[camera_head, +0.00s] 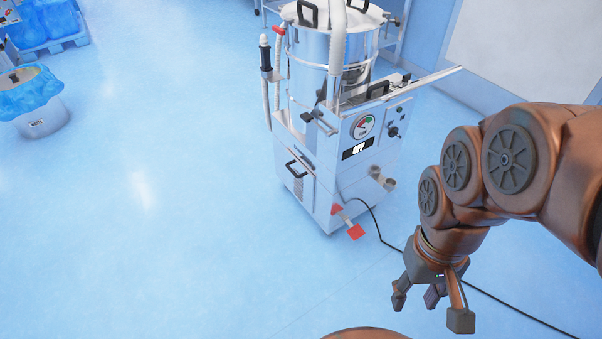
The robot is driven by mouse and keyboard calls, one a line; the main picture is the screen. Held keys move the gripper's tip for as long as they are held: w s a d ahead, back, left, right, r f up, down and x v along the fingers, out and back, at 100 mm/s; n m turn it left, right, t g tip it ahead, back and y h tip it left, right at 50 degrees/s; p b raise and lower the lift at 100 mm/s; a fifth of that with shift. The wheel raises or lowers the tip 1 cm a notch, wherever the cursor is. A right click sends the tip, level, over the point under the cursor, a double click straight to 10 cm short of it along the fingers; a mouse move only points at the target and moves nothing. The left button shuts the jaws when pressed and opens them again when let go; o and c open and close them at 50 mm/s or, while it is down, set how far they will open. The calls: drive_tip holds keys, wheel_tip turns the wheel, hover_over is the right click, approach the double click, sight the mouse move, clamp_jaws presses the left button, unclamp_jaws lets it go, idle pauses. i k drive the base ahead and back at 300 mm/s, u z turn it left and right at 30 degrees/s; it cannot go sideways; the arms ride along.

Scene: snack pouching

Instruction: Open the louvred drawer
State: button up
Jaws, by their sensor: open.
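The louvred drawer (298,186) appears to be the low panel with dark slots on the left side face of the white and steel machine (332,192). A black handle (294,169) sits at its upper part. The drawer looks flush with the machine's side, though it is small and seen at a steep angle. My gripper (431,305) hangs at the lower right with its fingers spread and pointing down. It is empty and well apart from the machine, to the right of and nearer than the drawer.
A steel vessel (330,60) with hoses tops the machine. A blue-lined bin (38,112) stands far left. The floor left of the machine is clear.

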sight(300, 181)
drive_tip(key=z, duration=0.2)
drive_tip(key=i, duration=0.65)
drive_tip(key=u, duration=2.45)
